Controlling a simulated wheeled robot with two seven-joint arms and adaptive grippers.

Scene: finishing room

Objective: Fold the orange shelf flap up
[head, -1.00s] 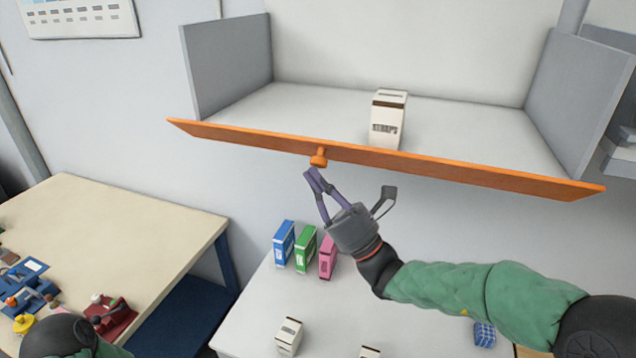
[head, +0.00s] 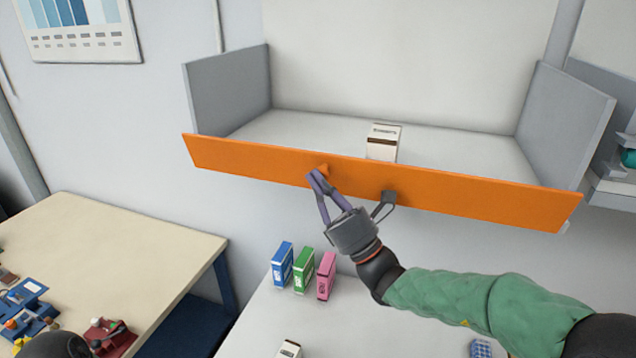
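The orange shelf flap (head: 460,195) runs along the front of the grey wall shelf (head: 300,128). Its broad front face is turned to me, and it hides the shelf's front edge and the foot of the white box. A small orange knob (head: 323,169) sits on the face, left of the middle. My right gripper (head: 352,188) is open in front of the flap. Its left finger is at the knob, and I cannot tell if they touch. Its right finger lies before the flap's face. Only a dark part of my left arm shows at the bottom left; its gripper is out of view.
A white box (head: 384,141) stands on the shelf behind the flap. Below are a white table (head: 250,335) with blue (head: 282,265), green (head: 304,269) and pink (head: 326,275) boxes, and a beige table (head: 130,235) with small items at left. Grey side panels close the shelf's ends.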

